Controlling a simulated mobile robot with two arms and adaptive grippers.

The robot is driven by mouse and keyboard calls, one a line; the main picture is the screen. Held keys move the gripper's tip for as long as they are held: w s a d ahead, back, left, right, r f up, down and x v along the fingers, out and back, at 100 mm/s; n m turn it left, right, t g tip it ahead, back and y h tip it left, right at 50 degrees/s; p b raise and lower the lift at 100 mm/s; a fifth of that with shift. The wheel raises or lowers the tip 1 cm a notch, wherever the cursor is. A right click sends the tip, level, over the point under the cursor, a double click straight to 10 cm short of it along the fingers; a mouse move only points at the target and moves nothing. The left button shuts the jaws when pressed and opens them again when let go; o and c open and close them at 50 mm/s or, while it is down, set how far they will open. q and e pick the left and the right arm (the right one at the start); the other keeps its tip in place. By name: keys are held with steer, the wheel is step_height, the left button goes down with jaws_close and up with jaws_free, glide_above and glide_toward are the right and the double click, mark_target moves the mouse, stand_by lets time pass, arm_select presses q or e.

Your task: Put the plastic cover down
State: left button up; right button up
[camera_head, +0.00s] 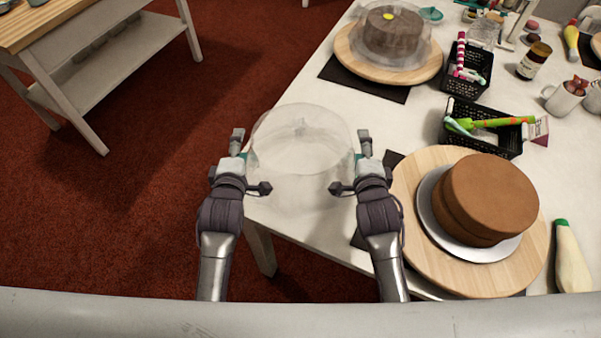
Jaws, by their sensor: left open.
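A clear, round plastic cover (302,140) is between my two grippers at the left edge of the white table (310,90). It looks upright, and I cannot tell whether its rim rests on the tabletop. My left gripper (249,164) is at the cover's left side with its fingers spread. My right gripper (351,164) is at the cover's right side, also with its fingers spread. Whether the fingers touch the cover is not clear. A brown cake (488,195) stands uncovered on a white plate (450,240) on a wooden turntable (415,190), right of my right gripper.
A second wooden turntable (350,60) at the back holds a cake (395,35) under a clear cover. Black baskets (466,75) (505,142) with tools, jars and a piping bag (570,260) crowd the right side. A wooden-topped cart (50,25) stands at upper left on red carpet.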

arm_select(q)
steer(key=shift+d+f+b, duration=0.3)
steer(key=shift+d+f, duration=0.2)
steer(key=shift+f, duration=0.05)
arm_select(e)
steer(key=shift+a+f, duration=0.1)
steer(key=shift+f, duration=0.5)
arm_select(q)
steer(key=shift+r, duration=0.1)
steer(key=shift+a, duration=0.15)
arm_select(e)
steer(key=shift+r, duration=0.1)
arm_select(q)
steer(key=shift+a+f, duration=0.2)
steer(key=shift+a, duration=0.9)
arm_select(e)
steer(key=shift+d, duration=1.1)
arm_select(q)
steer(key=o, duration=0.5)
steer(key=shift+a, duration=0.1)
arm_select(e)
steer(key=o, duration=0.5)
arm_select(q)
steer(key=shift+s, duration=0.1)
